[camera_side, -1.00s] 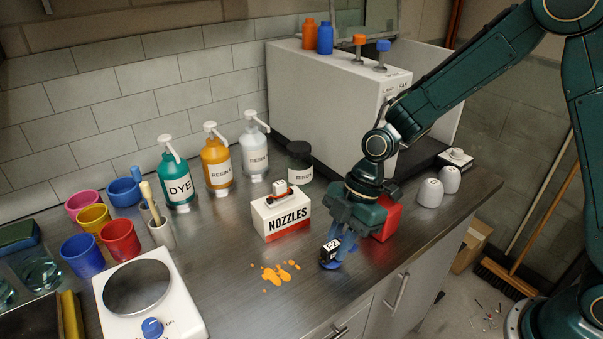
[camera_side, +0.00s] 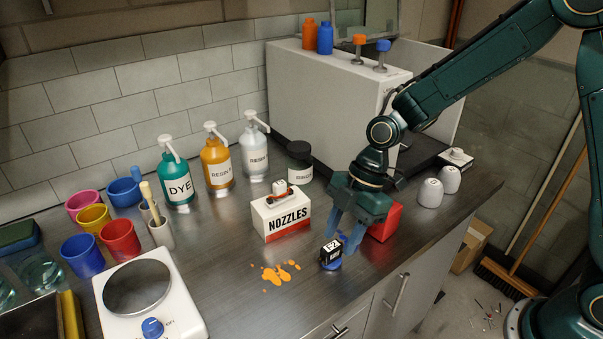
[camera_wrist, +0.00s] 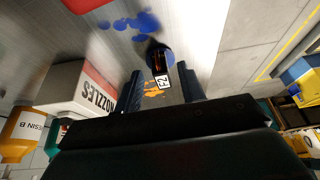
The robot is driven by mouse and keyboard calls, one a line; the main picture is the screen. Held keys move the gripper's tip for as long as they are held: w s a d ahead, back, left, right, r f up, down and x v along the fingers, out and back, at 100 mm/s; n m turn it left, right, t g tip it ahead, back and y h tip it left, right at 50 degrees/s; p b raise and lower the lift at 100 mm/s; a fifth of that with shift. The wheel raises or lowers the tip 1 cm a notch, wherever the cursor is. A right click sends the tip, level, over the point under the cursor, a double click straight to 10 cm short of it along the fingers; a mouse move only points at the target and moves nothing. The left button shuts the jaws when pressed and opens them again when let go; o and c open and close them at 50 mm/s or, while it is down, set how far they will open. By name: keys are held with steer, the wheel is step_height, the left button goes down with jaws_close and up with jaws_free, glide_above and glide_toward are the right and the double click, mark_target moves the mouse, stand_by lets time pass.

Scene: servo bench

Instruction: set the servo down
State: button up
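The servo (camera_side: 331,252) is a small black block with a white label reading F2. In the wrist view the servo (camera_wrist: 159,66) shows beyond and between the tips of my open gripper (camera_wrist: 163,76). The fingers look clear of it.
The NOZZLES box (camera_side: 281,216) stands behind and left of the servo, and a red block (camera_side: 386,220) is behind my gripper. An orange spill (camera_side: 280,273) lies to the left. Bottles, cups and a white scale (camera_side: 150,300) are farther left. The bench's front edge is close.

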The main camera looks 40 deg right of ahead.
steer(key=v, duration=0.9)
steer(key=shift+d+r, duration=0.15)
steer(key=shift+r, duration=0.25)
steer(key=s+d+r+m+t+h, duration=0.2)
steer(key=s+d+r+m, duration=0.2)
steer(key=s+m, duration=0.5)
steer(key=s+d+r+m+t+h, duration=0.2)
steer(key=s+d+r+m+t, duration=0.1)
steer(key=s+d+m, duration=0.4)
steer(key=s+r+m, duration=0.1)
steer(key=s+m, duration=0.1)
steer(key=s, duration=0.1)
steer(key=shift+r+t, duration=0.3)
steer(key=shift+r, duration=0.1)
